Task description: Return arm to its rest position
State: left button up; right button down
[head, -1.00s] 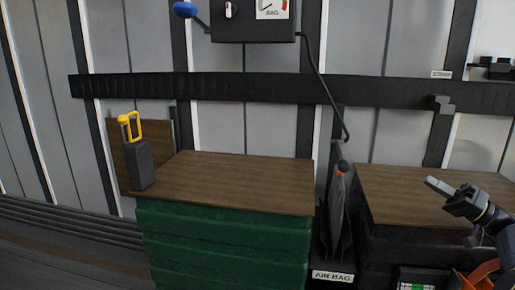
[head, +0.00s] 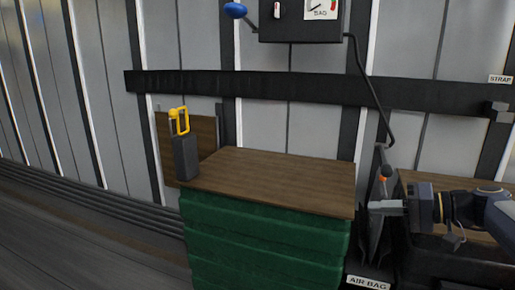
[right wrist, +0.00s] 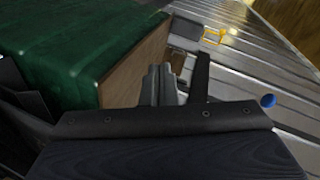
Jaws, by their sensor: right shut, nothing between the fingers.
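My right gripper (head: 388,207) is at the right of the head view, with its arm coming in from the right edge. It is shut and empty, with its fingers pointing left in front of the folded dark air bag (head: 375,235). In the right wrist view the shut fingers (right wrist: 163,84) point up from the dark gripper body. The picture does not show whether it touches the air bag. My left gripper is not in the head view.
A green crate (head: 265,245) with a brown wooden top stands centre. A dark block with a yellow handle (head: 181,122) sits at its left corner. A control box (head: 300,22) with a blue knob (head: 235,10) and hanging hose is above. Open floor (head: 80,235) lies left.

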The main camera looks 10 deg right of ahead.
jog(key=s+a+f+g+h, duration=0.2)
jog(key=s+a+f, duration=0.1)
jog(key=s+a, duration=0.35)
jog(key=s+a+f+g+h, duration=0.2)
jog(key=s+a+f, duration=0.25)
jog(key=a, duration=0.25)
jog(key=s+a+f+n+h, duration=0.2)
jog(key=s+a+f+h, duration=0.15)
jog(key=s+f, duration=0.7)
notch_tip(320, 180, up, 35)
jog(key=s+p, duration=0.2)
jog(key=p, duration=3.2)
jog(key=shift+a, duration=0.15)
